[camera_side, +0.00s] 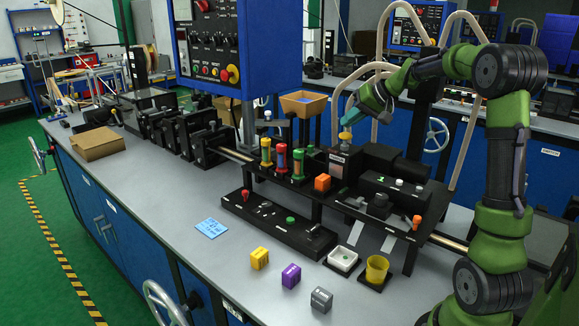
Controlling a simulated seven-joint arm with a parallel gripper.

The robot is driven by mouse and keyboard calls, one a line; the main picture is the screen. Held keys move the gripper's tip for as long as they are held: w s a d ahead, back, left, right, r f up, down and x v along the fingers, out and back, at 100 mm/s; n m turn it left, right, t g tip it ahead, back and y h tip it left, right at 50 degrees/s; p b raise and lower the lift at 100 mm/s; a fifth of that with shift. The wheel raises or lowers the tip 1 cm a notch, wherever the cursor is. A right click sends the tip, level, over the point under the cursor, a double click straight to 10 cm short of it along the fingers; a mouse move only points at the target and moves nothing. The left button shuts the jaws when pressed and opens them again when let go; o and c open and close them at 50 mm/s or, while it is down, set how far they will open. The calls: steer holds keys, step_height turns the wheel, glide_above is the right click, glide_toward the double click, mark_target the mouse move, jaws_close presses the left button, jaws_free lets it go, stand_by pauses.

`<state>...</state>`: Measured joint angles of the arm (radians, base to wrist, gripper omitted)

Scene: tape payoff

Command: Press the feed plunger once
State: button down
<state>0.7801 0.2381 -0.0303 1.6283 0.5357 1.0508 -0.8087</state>
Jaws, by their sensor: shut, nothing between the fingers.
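My gripper (350,117), with pale teal fingers, is shut and empty. It points down and left, just above a yellow knob (345,136). The knob stands on top of a dark block with a small label (338,160) and looks like the feed plunger, though its label is too small to read. I cannot tell whether the fingertips touch the knob. Three upright coloured cylinders, yellow (266,152), red (282,157) and green (298,163), stand left of the block on the black machine.
An orange block (322,183) sits on the machine. Yellow (259,259), purple (291,276) and grey (321,300) blocks, a white dish (343,259) and a yellow cup (377,269) stand in front. A blue control cabinet (235,45) hangs left. The bench's left front is mostly clear.

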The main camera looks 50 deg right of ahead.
mark_target(350, 134)
steer(key=shift+r, duration=2.5)
steer(key=shift+s+d+f+m, duration=0.1)
steer(key=shift+f+m, duration=0.25)
steer(key=shift+m, duration=0.05)
steer(key=s+a+f+n, duration=0.1)
steer(key=s+a+f, duration=0.1)
steer(key=s+a, duration=0.4)
steer(key=s+a+f+n+g, duration=0.1)
steer(key=s+a, duration=0.5)
steer(key=a, duration=0.8)
steer(key=s+a+f+n+y, duration=0.1)
steer(key=s+a+f, duration=0.3)
steer(key=a, duration=0.7)
steer(key=shift+s+f+n+g, duration=0.35)
steer(key=shift+s+n, duration=0.45)
steer(key=shift+s, duration=0.5)
steer(key=shift+a, duration=0.1)
